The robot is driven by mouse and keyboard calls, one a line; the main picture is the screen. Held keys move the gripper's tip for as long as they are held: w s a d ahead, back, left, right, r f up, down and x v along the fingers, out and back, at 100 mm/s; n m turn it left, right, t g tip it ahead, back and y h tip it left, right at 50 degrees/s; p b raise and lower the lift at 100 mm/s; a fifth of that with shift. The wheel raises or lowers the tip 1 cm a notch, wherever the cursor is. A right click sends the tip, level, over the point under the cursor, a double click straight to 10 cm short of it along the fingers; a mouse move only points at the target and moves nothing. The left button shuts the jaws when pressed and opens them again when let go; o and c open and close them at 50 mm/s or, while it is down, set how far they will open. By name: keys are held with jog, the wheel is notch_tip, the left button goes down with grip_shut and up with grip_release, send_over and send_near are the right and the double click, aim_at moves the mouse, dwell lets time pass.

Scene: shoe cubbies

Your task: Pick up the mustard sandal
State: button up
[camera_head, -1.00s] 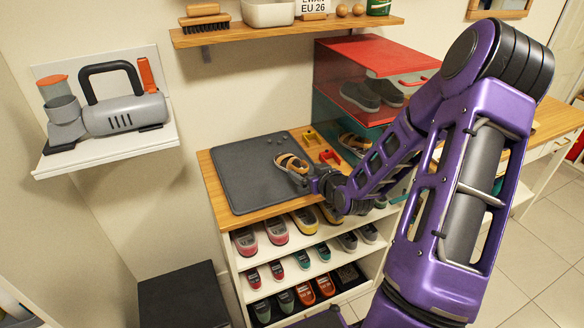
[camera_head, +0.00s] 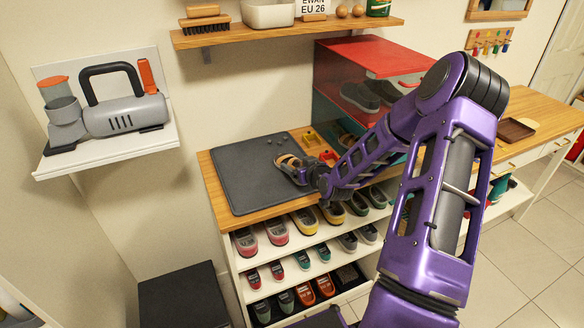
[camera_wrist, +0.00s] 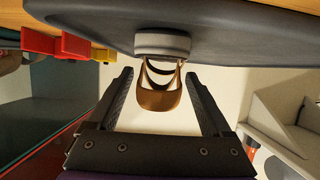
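The mustard sandal (camera_head: 287,160), tan-brown with straps, lies on the grey mat (camera_head: 245,187) near its right side. In the wrist view the sandal (camera_wrist: 158,98) shows its brown strap part between my two fingers, with a grey rounded part against the mat. My gripper (camera_head: 302,174) is at the sandal's near right end and hides part of it in the head view. In the wrist view my gripper (camera_wrist: 159,78) is open, with a visible gap between each finger and the sandal.
A red and teal cubby (camera_head: 365,55) stands behind, holding dark shoes (camera_head: 365,95) and another sandal (camera_head: 348,139). Small yellow and red blocks (camera_head: 327,156) sit right of the mat. Shelves below hold several shoes (camera_head: 304,220). The mat's left part is clear.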

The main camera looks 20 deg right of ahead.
grip_shut()
